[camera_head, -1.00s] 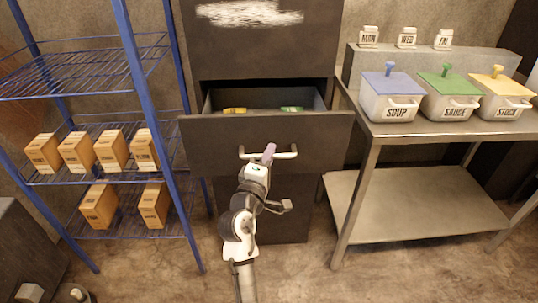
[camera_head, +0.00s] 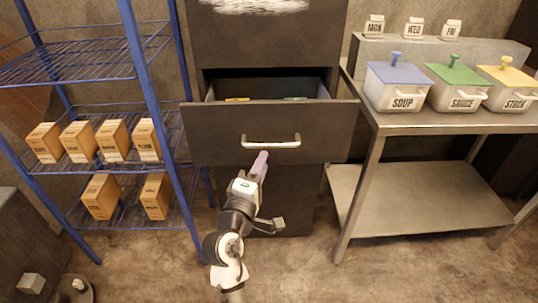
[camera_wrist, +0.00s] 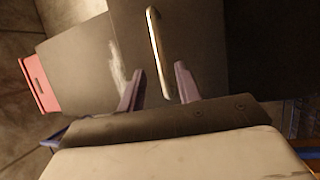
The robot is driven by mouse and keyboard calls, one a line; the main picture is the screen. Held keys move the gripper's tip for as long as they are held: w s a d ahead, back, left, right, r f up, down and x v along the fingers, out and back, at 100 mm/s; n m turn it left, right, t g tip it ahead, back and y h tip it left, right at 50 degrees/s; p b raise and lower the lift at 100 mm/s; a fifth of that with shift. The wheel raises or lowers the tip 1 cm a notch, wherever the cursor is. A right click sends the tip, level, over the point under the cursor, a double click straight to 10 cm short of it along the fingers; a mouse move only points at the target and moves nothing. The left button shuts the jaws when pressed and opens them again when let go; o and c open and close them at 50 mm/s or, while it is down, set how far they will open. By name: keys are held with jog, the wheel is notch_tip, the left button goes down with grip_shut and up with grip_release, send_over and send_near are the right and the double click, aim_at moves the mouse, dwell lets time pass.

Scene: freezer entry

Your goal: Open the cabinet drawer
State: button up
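The dark cabinet drawer (camera_head: 225,137) is pulled out, with its inside showing behind the front panel. A few small yellow and green items lie inside, mostly hidden by the front. Its pale metal bar handle (camera_head: 271,146) is clear of my gripper (camera_head: 262,160), which is just below and in front of it. In the wrist view, the purple fingers of my gripper (camera_wrist: 159,70) are spread apart with nothing held. The handle (camera_wrist: 156,45) shows ahead of the gap between them.
A blue wire rack (camera_head: 135,50) with several wooden boxes stands close on the left. A metal table (camera_head: 430,123) with lidded soup, sauce and stock containers stands on the right. Floor is clear in front of the cabinet.

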jog(key=b+v, duration=0.1)
jog(key=v, duration=0.5)
dwell(0.3)
